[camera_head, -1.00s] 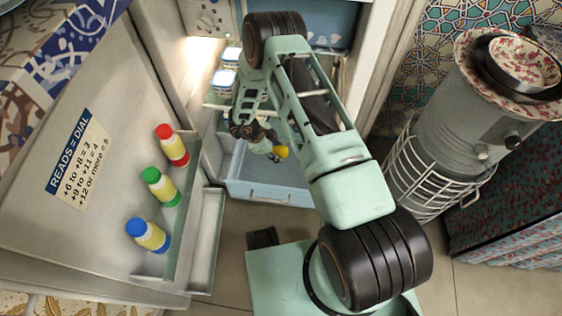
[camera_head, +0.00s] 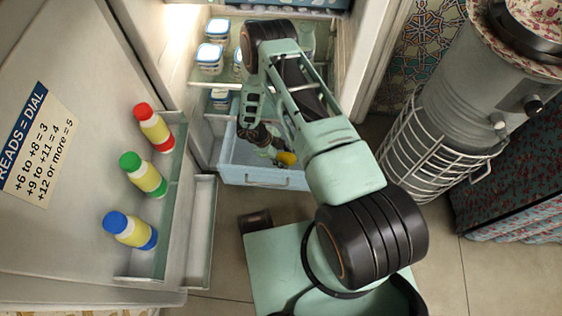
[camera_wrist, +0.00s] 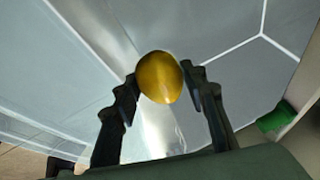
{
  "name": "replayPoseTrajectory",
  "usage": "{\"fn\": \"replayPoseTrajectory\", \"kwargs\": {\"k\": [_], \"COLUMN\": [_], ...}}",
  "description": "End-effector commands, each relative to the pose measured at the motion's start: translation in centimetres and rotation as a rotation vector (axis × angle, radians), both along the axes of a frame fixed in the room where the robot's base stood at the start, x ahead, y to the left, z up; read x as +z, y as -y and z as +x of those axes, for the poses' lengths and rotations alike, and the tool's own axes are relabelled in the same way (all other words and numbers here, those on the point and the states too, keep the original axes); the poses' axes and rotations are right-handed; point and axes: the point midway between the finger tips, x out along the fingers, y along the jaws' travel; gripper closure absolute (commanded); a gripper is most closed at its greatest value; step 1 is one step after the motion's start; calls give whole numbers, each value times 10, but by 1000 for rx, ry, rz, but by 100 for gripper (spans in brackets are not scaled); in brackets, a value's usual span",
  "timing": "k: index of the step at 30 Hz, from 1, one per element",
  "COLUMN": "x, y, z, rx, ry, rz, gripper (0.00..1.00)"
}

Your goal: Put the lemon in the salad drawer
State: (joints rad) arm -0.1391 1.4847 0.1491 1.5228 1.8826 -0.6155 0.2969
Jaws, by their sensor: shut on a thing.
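The yellow lemon (camera_head: 286,158) is between the fingers of my gripper (camera_head: 272,151), over the pulled-out salad drawer. In the wrist view the lemon (camera_wrist: 160,77) sits between the two dark fingertips of my gripper (camera_wrist: 162,85), which are shut on it. The salad drawer (camera_head: 262,178) is a pale blue open bin at the bottom of the fridge. Its pale inner walls and floor fill most of the wrist view. How high the lemon is above the drawer floor is hard to tell. My arm hides the drawer's right part.
The open fridge door stands at left, its shelf holding bottles with red (camera_head: 144,110), green (camera_head: 130,161) and blue (camera_head: 116,222) caps. White tubs (camera_head: 210,58) stand on the fridge shelf above the drawer. A metal samovar (camera_head: 460,90) with a white wire rack (camera_head: 428,150) is at right.

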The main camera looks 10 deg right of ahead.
Motion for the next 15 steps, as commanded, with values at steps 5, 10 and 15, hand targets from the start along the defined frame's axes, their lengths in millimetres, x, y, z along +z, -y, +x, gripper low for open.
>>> {"fn": "replayPoseTrajectory", "kwargs": {"k": [5, 10, 15], "x": [-23, -40, -62], "y": [1, 1, 0], "z": [1, 0, 0], "rx": [-2, 0, 1], "ry": [1, -1, 0], "rz": [-1, -2, 0], "gripper": [91, 91, 91]}}
